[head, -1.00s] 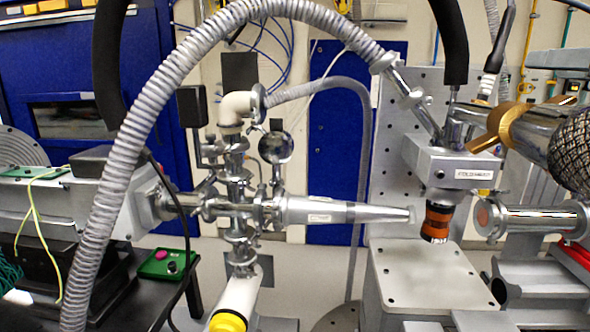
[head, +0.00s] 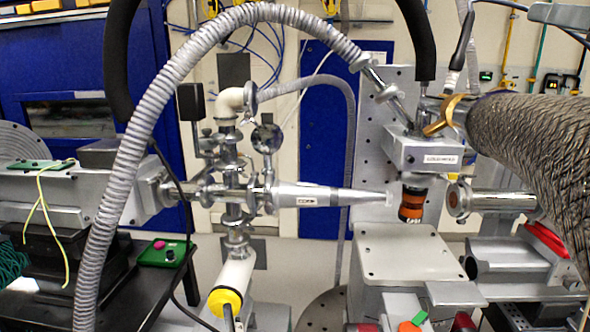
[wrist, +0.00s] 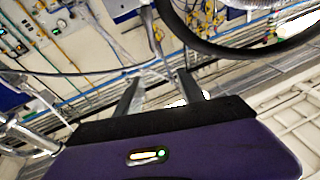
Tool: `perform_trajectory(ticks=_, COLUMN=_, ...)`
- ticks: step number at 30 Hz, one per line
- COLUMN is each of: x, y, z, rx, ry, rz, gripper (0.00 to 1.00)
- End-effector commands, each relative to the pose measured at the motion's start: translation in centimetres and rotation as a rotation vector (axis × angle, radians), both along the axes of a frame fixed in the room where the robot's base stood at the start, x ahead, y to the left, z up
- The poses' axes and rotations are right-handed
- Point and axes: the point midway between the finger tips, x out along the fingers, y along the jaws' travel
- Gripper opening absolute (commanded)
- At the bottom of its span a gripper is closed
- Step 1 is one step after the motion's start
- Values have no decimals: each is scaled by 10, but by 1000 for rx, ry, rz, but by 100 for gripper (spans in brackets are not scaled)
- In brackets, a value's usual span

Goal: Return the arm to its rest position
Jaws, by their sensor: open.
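My gripper (wrist: 158,82) shows only in the wrist view, as a purple body with two grey fingers set apart. It is open, with nothing seen between the fingers. It points up toward a wall with cables and pipes, with a thick black hose (wrist: 225,50) beyond the fingers. The head view does not show my gripper, so its place over the bench cannot be told.
In the head view, a ribbed grey hose (head: 160,110) arches over steel vacuum fittings (head: 237,190). A tapered nozzle (head: 330,196) points at an orange-and-black objective (head: 412,203) above a grey stage plate (head: 405,255). A braided sleeve (head: 540,130) fills the right.

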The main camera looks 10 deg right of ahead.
Motion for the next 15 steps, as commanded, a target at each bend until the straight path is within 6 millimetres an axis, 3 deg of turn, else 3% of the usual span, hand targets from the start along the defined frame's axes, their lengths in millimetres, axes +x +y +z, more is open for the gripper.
perform_trajectory(ticks=4, x=-6, y=-8, z=6, rx=-12, ry=-101, rz=-25, gripper=46)
perform_trajectory(ticks=8, x=-8, y=-15, z=-1, rx=-8, ry=-179, rz=-43, gripper=46)
perform_trajectory(ticks=11, x=-8, y=-19, z=-14, rx=2, ry=-227, rz=-58, gripper=46)
perform_trajectory(ticks=15, x=-7, y=-24, z=-47, rx=28, ry=-287, rz=-85, gripper=46)
